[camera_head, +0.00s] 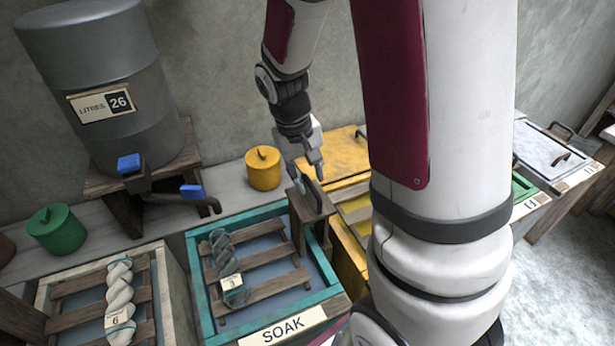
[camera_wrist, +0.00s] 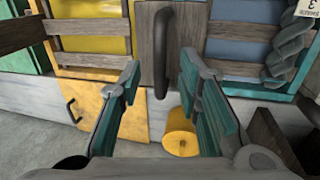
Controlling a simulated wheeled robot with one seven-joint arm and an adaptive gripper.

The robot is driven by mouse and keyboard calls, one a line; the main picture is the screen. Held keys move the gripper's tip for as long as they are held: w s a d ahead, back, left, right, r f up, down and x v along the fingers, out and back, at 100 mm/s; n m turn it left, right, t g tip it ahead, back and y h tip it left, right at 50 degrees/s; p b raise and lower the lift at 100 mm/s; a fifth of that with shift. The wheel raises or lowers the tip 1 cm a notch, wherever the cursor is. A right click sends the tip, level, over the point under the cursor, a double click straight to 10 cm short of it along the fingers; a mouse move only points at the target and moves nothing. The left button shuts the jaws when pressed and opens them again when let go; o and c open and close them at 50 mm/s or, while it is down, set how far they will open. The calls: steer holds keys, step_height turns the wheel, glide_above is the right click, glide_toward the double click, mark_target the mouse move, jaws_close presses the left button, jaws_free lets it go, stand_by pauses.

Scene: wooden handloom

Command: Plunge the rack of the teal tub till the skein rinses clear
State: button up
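The teal tub (camera_head: 197,285), labelled SOAK, holds a slatted wooden rack (camera_head: 262,288). A twisted grey-teal skein (camera_head: 222,250) with a tag marked 3 lies on the slats over bluish liquid. The rack's wooden upright carries a dark handle (camera_head: 313,192) at the tub's back right. My gripper (camera_head: 309,180) is open at this handle and points down. In the wrist view, the handle (camera_wrist: 162,50) shows between the two spread teal-padded fingers (camera_wrist: 160,78), with gaps on both sides. Whether the fingertips reach past it is unclear.
A yellow tub (camera_head: 350,245) adjoins on the right, with a yellow lid (camera_head: 330,148) behind. A pale tub (camera_head: 172,290) with a white skein (camera_head: 119,290) stands left. A grey barrel (camera_head: 105,90), a yellow canister (camera_head: 263,170) and a green canister (camera_head: 57,231) stand behind.

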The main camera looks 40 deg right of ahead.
steer(key=shift+d+f, duration=0.15)
steer(key=shift+f, duration=0.4)
jaws_close()
steer(key=shift+r+p, duration=1.05)
steer(key=shift+r, duration=0.65)
jaws_free()
steer(key=shift+f, duration=0.1)
